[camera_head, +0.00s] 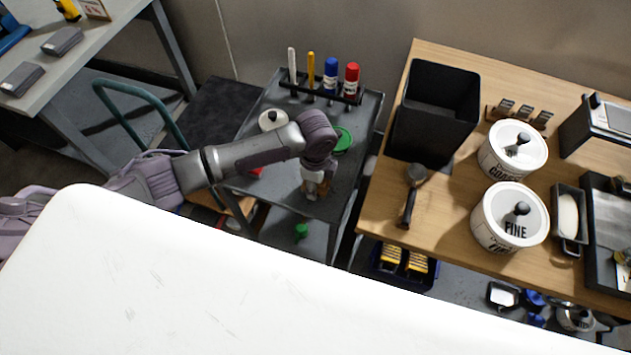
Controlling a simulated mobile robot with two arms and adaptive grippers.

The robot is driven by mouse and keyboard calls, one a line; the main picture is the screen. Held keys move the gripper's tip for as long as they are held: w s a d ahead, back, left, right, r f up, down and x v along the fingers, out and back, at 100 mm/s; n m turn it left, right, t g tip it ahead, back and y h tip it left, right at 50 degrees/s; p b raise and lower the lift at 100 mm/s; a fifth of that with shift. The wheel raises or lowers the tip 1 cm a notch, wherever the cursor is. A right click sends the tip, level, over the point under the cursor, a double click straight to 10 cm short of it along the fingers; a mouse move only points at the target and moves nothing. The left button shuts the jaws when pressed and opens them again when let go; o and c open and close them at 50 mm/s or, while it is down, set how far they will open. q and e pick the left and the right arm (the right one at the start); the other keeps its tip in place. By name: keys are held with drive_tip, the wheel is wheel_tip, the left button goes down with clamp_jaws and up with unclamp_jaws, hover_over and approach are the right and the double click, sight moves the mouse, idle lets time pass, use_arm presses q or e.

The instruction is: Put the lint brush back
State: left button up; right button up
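My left gripper (318,187) points down over the right part of the grey cart (283,196), at the end of the arm coming in from the left. Its fingertips are small and partly hidden by the wrist, so I cannot tell whether they are open or hold something. No lint brush can be made out with certainty. A dark tool with a rounded head and a black handle (409,207) lies on the wooden table (385,205), right of the gripper and apart from it; I cannot tell whether it is the brush. My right gripper is not in view.
A black rack (300,90) on the cart's far side holds upright white, yellow, blue and red items. A green round lid (343,139) lies near the wrist. A black bin (436,110) and white FINE (508,228) and COARSE (500,157) canisters stand on the table.

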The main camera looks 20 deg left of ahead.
use_arm(q)
drive_tip(key=shift+f, duration=0.1)
drive_tip(key=o, duration=1.1)
wheel_tip(320, 180, up, 12)
drive_tip(key=shift+r, duration=0.15)
